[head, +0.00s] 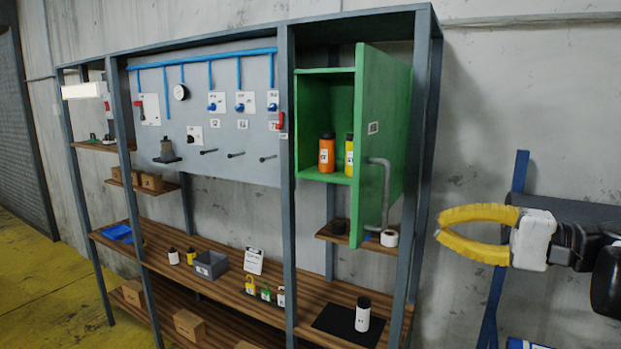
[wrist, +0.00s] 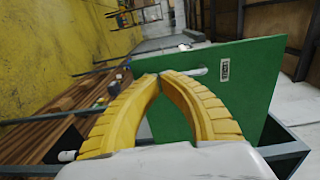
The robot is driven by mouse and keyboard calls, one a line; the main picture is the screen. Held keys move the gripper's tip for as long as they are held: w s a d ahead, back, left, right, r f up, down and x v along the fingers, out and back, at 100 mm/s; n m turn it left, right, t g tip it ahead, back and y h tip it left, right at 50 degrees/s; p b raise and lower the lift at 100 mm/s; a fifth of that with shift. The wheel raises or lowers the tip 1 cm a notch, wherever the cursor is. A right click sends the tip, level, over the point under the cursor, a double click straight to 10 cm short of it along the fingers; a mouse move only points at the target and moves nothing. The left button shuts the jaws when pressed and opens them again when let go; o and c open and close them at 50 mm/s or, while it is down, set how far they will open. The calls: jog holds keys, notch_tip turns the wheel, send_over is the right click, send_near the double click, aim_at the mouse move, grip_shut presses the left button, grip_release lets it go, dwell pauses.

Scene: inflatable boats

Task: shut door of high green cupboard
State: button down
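The high green cupboard (head: 309,112) hangs at the right of the metal rack in the head view. Its door (head: 385,125) stands wide open, jutting out from the right side. A grey bar handle (head: 386,190) is on the door's right-hand face. My gripper (head: 440,227) is to the right of the door, with empty space between them in the head view. Its two yellow fingers curve in, tips almost together, with nothing seen between them. In the wrist view the fingertips (wrist: 160,77) lie in front of the door (wrist: 235,95), and part of the handle (wrist: 198,72) shows just behind them.
An orange bottle (head: 327,153) and a yellow bottle (head: 349,155) stand inside the cupboard. A rack post (head: 418,170) rises beside the door. A small shelf with a white roll (head: 389,238) sits below. A blue post (head: 500,270) stands behind my gripper.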

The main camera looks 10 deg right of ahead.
aim_at(360, 205)
jog(key=p+x, duration=0.1)
jog(key=x, duration=0.3)
jog(key=r+p+x, duration=0.1)
jog(key=x, duration=0.3)
jog(key=p+x, duration=0.1)
jog(key=x, duration=0.3)
jog(key=shift+w+r, duration=0.35)
jog(key=shift+w+a+f, duration=0.1)
jog(key=shift+w+a, duration=0.25)
jog(key=shift+a, duration=0.2)
